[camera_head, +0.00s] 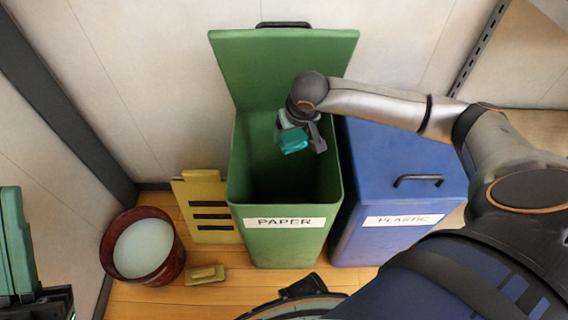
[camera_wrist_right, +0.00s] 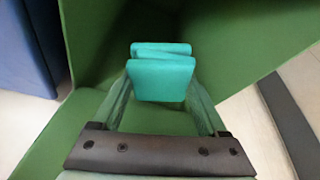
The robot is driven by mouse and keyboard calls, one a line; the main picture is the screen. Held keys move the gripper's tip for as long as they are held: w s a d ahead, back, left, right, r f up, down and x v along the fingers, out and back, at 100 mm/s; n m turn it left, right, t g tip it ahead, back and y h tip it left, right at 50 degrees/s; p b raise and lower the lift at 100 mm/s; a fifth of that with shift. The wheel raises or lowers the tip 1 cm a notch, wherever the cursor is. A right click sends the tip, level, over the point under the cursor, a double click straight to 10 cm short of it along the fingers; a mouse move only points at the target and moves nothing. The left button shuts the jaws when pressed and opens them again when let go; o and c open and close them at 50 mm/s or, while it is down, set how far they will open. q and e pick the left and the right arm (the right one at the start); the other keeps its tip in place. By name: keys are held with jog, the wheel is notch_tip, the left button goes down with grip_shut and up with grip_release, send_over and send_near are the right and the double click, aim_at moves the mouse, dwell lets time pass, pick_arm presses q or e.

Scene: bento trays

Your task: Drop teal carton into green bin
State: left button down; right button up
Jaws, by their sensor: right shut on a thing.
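The teal carton (camera_head: 293,141) is held by my right gripper (camera_head: 302,143) over the open mouth of the green bin (camera_head: 283,238). The bin is labelled PAPER and its lid (camera_head: 283,62) stands raised at the back. In the right wrist view the carton (camera_wrist_right: 160,78) sits between the fingers of my right gripper (camera_wrist_right: 160,92), with green bin walls (camera_wrist_right: 235,40) around it. The gripper is shut on the carton. My left gripper does not show in the head view.
A blue bin (camera_head: 395,200) labelled PLASTIC, its lid closed, stands right of the green bin. A yellow folding sign (camera_head: 205,190), a red bucket (camera_head: 145,248) with pale contents and a yellow block (camera_head: 205,274) are at the left. A wall is behind.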

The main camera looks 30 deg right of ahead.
jog(key=shift+f, duration=0.65)
jog(key=o, duration=1.4)
jog(key=shift+c, duration=0.2)
jog(key=p+v, duration=0.3)
jog(key=v, duration=0.9)
jog(key=shift+r, duration=0.25)
jog(key=shift+s, duration=0.1)
